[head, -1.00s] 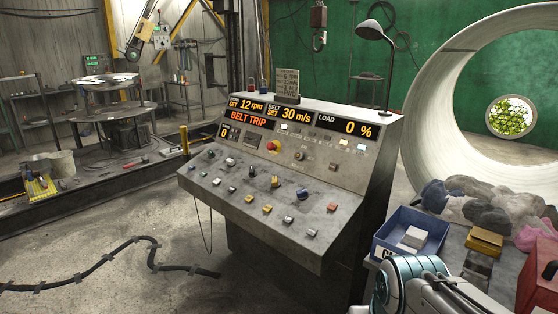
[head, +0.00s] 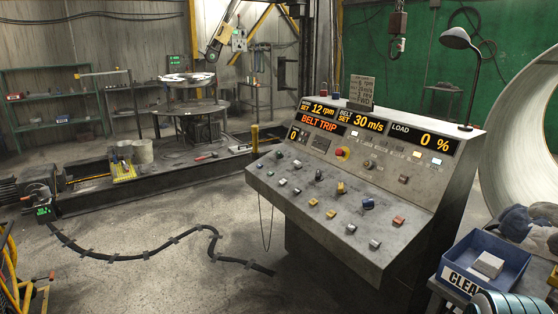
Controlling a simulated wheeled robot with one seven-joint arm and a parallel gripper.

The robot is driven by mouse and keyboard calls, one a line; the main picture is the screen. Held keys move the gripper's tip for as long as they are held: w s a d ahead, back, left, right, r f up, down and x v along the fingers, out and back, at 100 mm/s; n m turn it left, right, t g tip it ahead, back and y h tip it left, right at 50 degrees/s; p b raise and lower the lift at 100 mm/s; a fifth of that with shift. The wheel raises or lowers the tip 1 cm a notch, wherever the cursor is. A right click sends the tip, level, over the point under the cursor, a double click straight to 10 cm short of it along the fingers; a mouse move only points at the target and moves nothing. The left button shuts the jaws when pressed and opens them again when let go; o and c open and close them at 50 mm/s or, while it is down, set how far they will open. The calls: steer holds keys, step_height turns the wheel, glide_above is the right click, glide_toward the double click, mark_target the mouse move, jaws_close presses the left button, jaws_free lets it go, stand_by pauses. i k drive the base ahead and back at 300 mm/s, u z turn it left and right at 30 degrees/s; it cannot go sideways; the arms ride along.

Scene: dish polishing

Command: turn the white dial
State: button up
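The grey control console (head: 350,262) stands right of centre, with a sloping panel of small dials and switches.
Displays (head: 323,122) read 12 rpm, 30 m/s, BELT TRIP and load 0 %. A lamp (head: 456,40) stands on the console top. A blue bin (head: 461,275) is at the right. A taped cable (head: 165,247) crosses the otherwise open floor at left.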

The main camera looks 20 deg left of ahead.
mark_target(298, 165)
steer(key=u, duration=0.95)
steer(key=i, duration=1.05)
steer(key=u, duration=0.65)
steer(key=i, duration=1.55)
steer(key=z, duration=1.4)
steer(key=i, duration=0.85)
steer(key=z, duration=0.8)
